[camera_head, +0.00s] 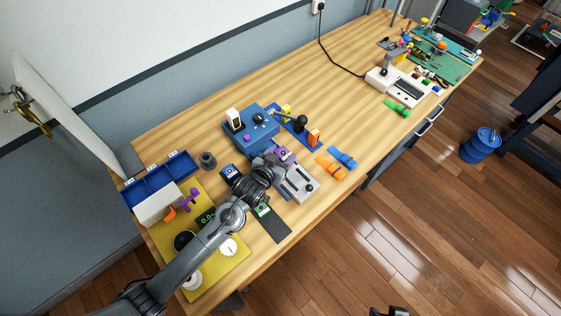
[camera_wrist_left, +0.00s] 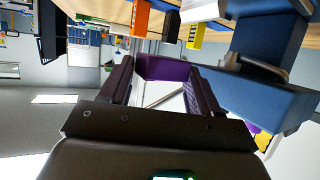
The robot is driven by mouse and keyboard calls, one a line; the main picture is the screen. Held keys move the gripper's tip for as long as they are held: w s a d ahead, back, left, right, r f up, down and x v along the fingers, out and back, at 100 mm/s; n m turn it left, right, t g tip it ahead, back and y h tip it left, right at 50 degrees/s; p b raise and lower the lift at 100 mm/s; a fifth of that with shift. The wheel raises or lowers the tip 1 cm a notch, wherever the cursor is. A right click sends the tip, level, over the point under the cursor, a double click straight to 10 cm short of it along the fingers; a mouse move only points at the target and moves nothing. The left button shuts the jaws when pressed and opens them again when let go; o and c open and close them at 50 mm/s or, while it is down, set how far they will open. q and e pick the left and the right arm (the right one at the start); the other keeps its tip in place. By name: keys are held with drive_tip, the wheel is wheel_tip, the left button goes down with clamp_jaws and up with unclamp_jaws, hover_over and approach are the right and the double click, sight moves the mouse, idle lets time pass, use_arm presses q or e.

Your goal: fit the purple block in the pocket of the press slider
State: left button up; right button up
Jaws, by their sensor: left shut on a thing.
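My left gripper (camera_head: 275,160) is shut on the purple block (camera_head: 286,154), above the table in front of the blue press-like machine (camera_head: 257,131). In the left wrist view the purple block (camera_wrist_left: 163,68) sits between the two dark fingers (camera_wrist_left: 163,88). A grey slotted fixture (camera_head: 299,185) lies just in front of the gripper. I cannot tell whether it is the press slider, and no pocket is clear. A dark piece at the bottom edge (camera_head: 390,312) looks like the tip of my right gripper, mostly cut off.
Orange (camera_head: 329,166) and blue (camera_head: 342,157) pieces lie to the right. Blue bins (camera_head: 160,177) and a yellow mat (camera_head: 233,266) are left.

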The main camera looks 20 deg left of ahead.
use_arm(q)
drive_tip(key=shift+a+f, duration=0.1)
drive_tip(key=shift+f, duration=1.9)
drive_tip(key=shift+f, duration=0.15)
